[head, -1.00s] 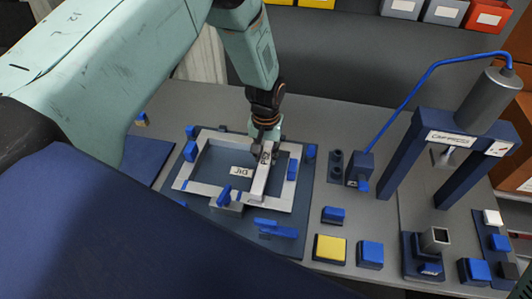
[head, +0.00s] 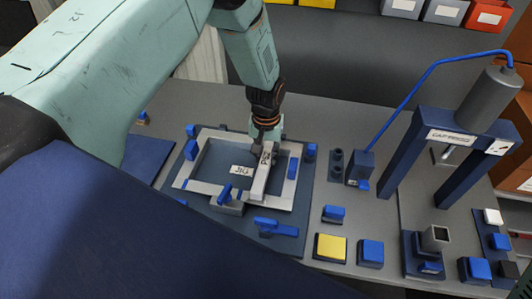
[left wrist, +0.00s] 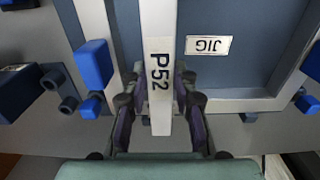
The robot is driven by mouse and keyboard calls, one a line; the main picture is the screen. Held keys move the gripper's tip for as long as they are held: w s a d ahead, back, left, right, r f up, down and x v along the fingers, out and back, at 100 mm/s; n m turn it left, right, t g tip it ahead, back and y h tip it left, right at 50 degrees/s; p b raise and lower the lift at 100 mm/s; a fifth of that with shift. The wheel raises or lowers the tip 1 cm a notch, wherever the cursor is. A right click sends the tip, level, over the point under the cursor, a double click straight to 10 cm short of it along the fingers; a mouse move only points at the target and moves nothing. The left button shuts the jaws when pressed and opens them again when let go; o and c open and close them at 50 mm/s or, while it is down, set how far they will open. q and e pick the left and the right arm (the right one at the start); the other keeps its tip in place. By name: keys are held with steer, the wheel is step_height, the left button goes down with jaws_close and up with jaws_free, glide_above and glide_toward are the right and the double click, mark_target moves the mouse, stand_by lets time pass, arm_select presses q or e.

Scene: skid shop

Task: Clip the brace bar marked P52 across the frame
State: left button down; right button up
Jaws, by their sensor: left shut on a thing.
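The light grey brace bar marked P52 (head: 261,177) lies across the inside of the pale square frame (head: 210,134) in the head view. In the left wrist view the bar (left wrist: 161,50) runs up the picture, with its P52 label near my fingers. My left gripper (head: 265,148) is shut on the bar near its far end; in the left wrist view its fingers (left wrist: 160,110) stand on either side of the bar. Whether the bar touches the frame or is clipped is hard to tell. My right gripper is not in view.
The frame lies on a dark blue jig plate (head: 303,215) with blue clamps (head: 292,169) around it and a JIG label (head: 241,170). A press marked CAP PRESS (head: 450,137) stands right. Yellow (head: 330,247) and blue (head: 370,253) blocks sit at the front.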

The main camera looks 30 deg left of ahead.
arm_select(q)
steer(key=shift+w, duration=0.1)
steer(key=shift+f, duration=0.2)
steer(key=shift+f+b, duration=0.35)
steer(key=shift+f, duration=0.05)
steer(key=shift+s+r, duration=0.1)
steer(key=shift+s, duration=0.1)
steer(key=shift+w+f, duration=0.15)
steer(key=shift+f, duration=0.2)
stand_by(0.4)
steer(key=c, duration=1)
jaws_free()
steer(key=shift+o, duration=0.3)
steer(key=o, duration=0.4)
steer(key=shift+c, duration=0.2)
